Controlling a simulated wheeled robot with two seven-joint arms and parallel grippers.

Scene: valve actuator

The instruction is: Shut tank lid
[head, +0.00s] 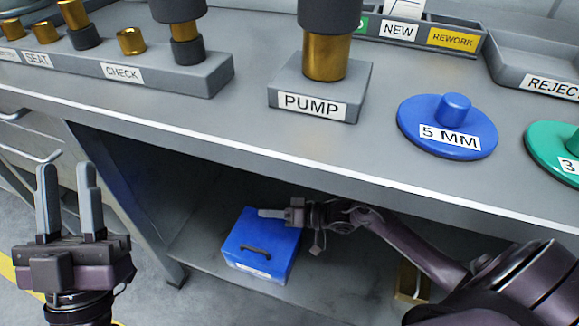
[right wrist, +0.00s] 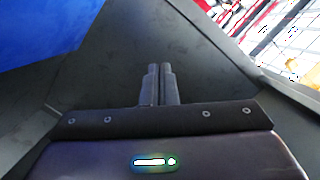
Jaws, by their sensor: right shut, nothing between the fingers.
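A blue box (head: 247,234), which looks like the tank, sits on the lower shelf under the bench. It has a dark handle (head: 255,252) and a pale label near its lower edge. Its upper face looks flat, but I cannot tell lid from body clearly. My right gripper (head: 270,213) reaches in from the right, at the box's far upper edge; I cannot tell whether it touches. In the right wrist view its fingers (right wrist: 158,84) are together and empty, with a blue surface (right wrist: 45,28) at upper left. My left gripper (head: 68,188) is open and empty, left of the bench.
The bench top (head: 230,125) overhangs the shelf, above my right arm. On it stand a PUMP block (head: 330,105), a blue 5 MM disc (head: 425,125), a green disc (head: 550,150) and trays. A yellowish object (head: 405,283) stands right on the shelf.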

